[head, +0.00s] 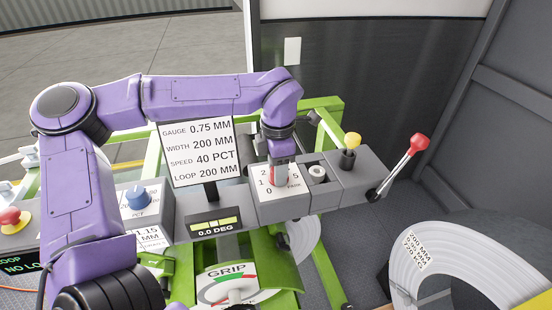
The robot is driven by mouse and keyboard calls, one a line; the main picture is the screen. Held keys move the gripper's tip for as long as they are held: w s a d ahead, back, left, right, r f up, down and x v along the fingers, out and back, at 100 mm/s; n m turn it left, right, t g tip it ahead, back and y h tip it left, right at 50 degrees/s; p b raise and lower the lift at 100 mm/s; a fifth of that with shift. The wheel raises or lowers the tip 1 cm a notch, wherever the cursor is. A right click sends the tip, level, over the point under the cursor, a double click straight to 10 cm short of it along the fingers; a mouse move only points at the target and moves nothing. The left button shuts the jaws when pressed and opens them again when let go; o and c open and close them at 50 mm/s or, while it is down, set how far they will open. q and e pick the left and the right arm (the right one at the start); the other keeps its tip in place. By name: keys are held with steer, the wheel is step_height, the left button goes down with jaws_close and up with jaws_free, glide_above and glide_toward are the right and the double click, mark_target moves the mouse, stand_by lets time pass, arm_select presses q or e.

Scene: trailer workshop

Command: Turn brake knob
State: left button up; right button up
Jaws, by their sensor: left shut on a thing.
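My left gripper (281,172) points down onto a white dial plate (294,183) with a number scale; 0, 1, 2 and 5 can be made out. It is shut on the brake knob at the middle of this plate. The knob is almost wholly hidden by the fingers, so its pointer and setting cannot be read. The plate lies on top of a grey control box (283,208). My right gripper is not in view.
A yellow-topped knob (352,141) and red-ball lever (419,142) stand to the right. A blue knob (136,196) and red button (10,218) lie left. A strip coil (470,265) is at lower right.

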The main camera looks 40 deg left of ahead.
arm_select(q)
steer(key=m, duration=0.2)
steer(key=shift+f+m+p, duration=0.15)
steer(key=shift+m+p, duration=0.2)
steer(key=shift+m, duration=0.05)
steer(key=m, duration=0.3)
steer(key=shift+f+m, duration=0.1)
steer(key=shift+m, duration=0.2)
steer(key=m, duration=0.5)
steer(key=shift+d+m, duration=0.1)
steer(key=shift+m, duration=1.7)
steer(key=o, duration=1.1)
steer(key=shift+w, duration=0.1)
steer(key=shift+c, duration=0.2)
steer(key=shift+r, duration=0.2)
